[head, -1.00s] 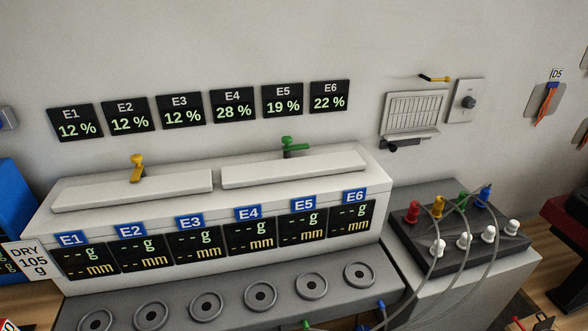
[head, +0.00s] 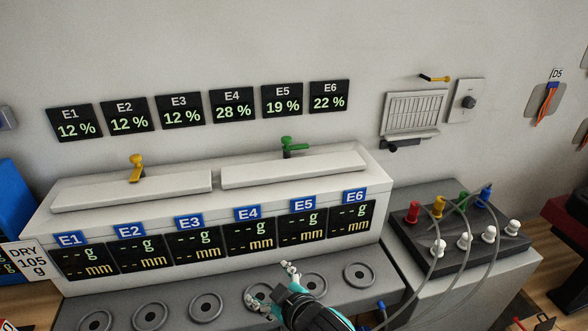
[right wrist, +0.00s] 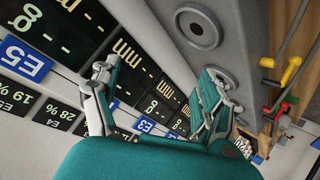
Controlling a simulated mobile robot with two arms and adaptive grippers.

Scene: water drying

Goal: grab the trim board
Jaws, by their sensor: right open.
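I cannot pick out a trim board for certain in either view. My right gripper (head: 272,284) is open over the grey ledge with round sockets (head: 206,307), in front of the E4 and E5 displays. In the right wrist view its two fingers (right wrist: 160,85) are spread wide, with nothing held between them. Behind the fingers are the display panel and a round socket (right wrist: 199,29). My left gripper is not in view.
The white console (head: 360,180) carries two pale slabs with a yellow lever (head: 136,168) and a green lever (head: 294,146). A black block with coloured knobs (head: 459,250) and grey cables stands at right. In the right wrist view, red and yellow handles (right wrist: 291,68) lie over a wooden surface.

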